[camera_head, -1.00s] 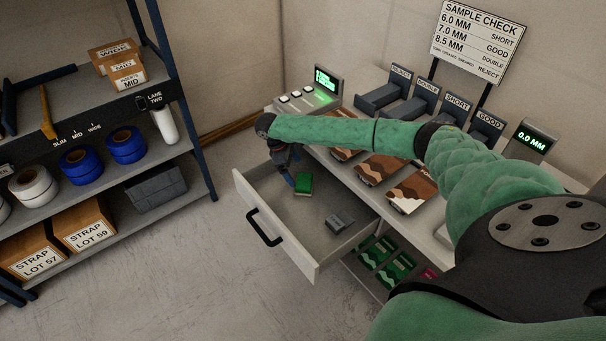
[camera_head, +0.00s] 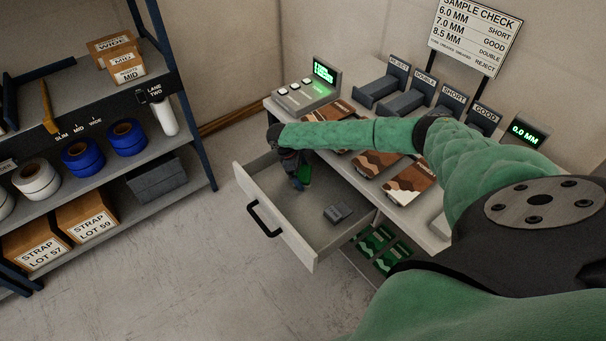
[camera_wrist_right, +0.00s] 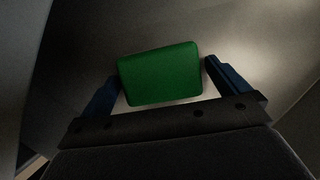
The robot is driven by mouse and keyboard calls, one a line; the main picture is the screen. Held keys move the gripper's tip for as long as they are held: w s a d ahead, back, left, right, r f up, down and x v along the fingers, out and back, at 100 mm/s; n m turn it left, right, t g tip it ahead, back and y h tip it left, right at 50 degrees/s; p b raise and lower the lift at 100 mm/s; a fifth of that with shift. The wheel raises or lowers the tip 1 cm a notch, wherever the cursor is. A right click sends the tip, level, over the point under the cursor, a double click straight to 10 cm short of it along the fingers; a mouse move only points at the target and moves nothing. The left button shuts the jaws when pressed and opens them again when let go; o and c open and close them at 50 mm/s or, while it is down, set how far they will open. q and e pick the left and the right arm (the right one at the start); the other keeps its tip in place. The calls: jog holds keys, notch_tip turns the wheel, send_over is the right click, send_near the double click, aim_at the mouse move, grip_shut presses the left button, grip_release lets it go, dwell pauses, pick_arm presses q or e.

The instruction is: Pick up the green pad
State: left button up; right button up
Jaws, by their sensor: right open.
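The green pad (camera_wrist_right: 160,76) lies on the floor of the open drawer (camera_head: 292,239). In the head view the green pad (camera_head: 305,174) is partly hidden by my right gripper (camera_head: 297,184), which points down into the drawer beside it. In the right wrist view my right gripper (camera_wrist_right: 159,85) is open, with one blue finger on each side of the pad. The near part of the pad sits between the fingers, with a small gap at each side. My left gripper is not in view.
A small grey block (camera_head: 338,213) lies in the drawer, nearer its right side. The drawer's front wall and black handle (camera_head: 264,221) stand toward the left. The worktop above the drawer holds camouflage-patterned packs (camera_head: 377,162) and a lit console (camera_head: 308,92). A shelf (camera_head: 100,175) stands at left.

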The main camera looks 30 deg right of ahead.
jog(key=shift+f, duration=0.15)
jog(key=c, duration=0.9)
